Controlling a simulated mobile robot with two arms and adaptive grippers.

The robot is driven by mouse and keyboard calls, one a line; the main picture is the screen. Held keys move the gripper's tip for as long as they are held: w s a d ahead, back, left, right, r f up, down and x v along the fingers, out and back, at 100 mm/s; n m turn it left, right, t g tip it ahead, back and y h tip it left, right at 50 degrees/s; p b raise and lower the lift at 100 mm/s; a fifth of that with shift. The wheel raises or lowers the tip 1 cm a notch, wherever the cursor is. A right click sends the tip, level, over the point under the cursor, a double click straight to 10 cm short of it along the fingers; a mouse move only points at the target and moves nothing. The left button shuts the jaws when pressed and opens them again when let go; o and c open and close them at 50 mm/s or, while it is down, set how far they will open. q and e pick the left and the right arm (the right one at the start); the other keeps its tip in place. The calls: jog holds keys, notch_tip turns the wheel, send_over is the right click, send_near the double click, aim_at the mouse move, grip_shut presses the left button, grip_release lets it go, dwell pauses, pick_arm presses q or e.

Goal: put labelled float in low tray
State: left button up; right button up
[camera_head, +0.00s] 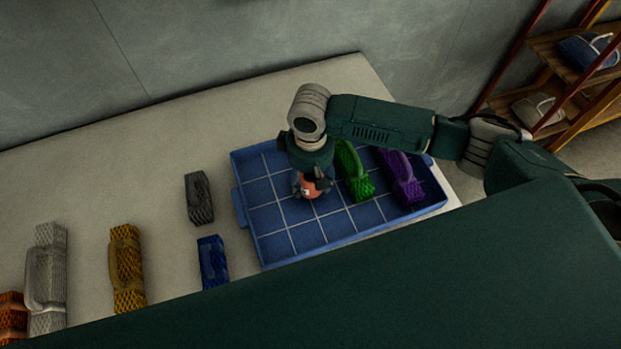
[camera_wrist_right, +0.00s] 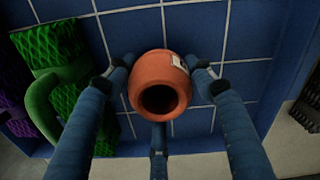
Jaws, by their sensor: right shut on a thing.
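The labelled float (camera_head: 309,188) is orange-red and rounded, with a small pale label. In the right wrist view the float (camera_wrist_right: 160,84) shows a dark round opening, and its label sits at its upper right. My right gripper (camera_head: 311,184) is over the low blue tray (camera_head: 270,229) and is shut on the float, with blue fingers around it. The gripper's fingers (camera_wrist_right: 160,88) also show in the right wrist view. The float is over the tray's gridded floor; I cannot tell whether it touches it. My left gripper is not in view.
A green net bundle (camera_head: 354,172) and a purple one (camera_head: 401,178) lie in the tray, right of the float. Grey (camera_head: 199,198), blue (camera_head: 212,262), yellow (camera_head: 126,268), pale (camera_head: 47,280) and orange (camera_head: 12,318) bundles lie on the table to the left. A shelf (camera_head: 560,75) stands at the right.

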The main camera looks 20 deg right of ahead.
jog(key=shift+f, duration=0.1)
jog(key=o, duration=1.2)
notch_tip(320, 180, up, 12)
jog(key=b, duration=0.1)
jog(key=shift+r+b, duration=0.2)
jog(key=shift+b, duration=0.1)
jog(key=shift+s+f, duration=0.1)
